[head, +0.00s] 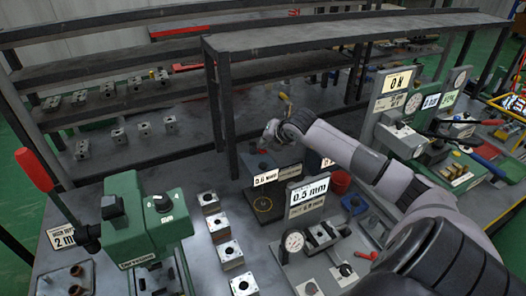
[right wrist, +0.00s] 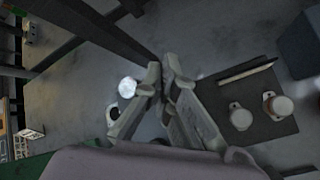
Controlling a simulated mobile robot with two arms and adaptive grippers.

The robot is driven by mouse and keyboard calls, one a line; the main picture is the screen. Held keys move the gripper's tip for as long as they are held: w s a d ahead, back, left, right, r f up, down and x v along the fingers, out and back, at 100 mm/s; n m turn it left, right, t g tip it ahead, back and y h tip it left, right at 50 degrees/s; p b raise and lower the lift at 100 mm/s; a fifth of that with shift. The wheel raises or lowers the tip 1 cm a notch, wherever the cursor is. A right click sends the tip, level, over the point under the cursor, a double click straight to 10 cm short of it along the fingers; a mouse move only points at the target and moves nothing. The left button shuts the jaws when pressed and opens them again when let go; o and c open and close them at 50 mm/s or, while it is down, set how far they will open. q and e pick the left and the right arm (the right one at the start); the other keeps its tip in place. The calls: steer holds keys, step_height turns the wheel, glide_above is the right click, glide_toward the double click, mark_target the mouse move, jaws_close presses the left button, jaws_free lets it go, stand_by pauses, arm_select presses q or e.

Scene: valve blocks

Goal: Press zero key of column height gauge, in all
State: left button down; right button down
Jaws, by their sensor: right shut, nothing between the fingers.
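My right gripper (head: 271,130) is over the bench near the shelf post in the head view, its arm coming in from the right. In the right wrist view its two fingers (right wrist: 165,72) are together with nothing between them. Below and left of it in the head view is a dark block (head: 261,166) with a small display sign (head: 265,178); I cannot tell whether it is the height gauge. A bright round knob (right wrist: 131,86) shows beside the fingers in the right wrist view. The zero key cannot be made out. My left gripper is out of view.
A dark plate (right wrist: 262,131) with two pale round parts lies right in the wrist view. A dark shelf post (head: 227,100) stands left of my gripper. A green press (head: 140,220), a dial gauge (head: 293,241) and several metal blocks (head: 223,228) crowd the front.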

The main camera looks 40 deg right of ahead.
steer(key=shift+f+b, duration=0.3)
steer(key=shift+b, duration=0.05)
stand_by(0.3)
steer(key=shift+r, duration=0.85)
steer(key=shift+r+p, duration=1.15)
steer(key=shift+r, duration=1.35)
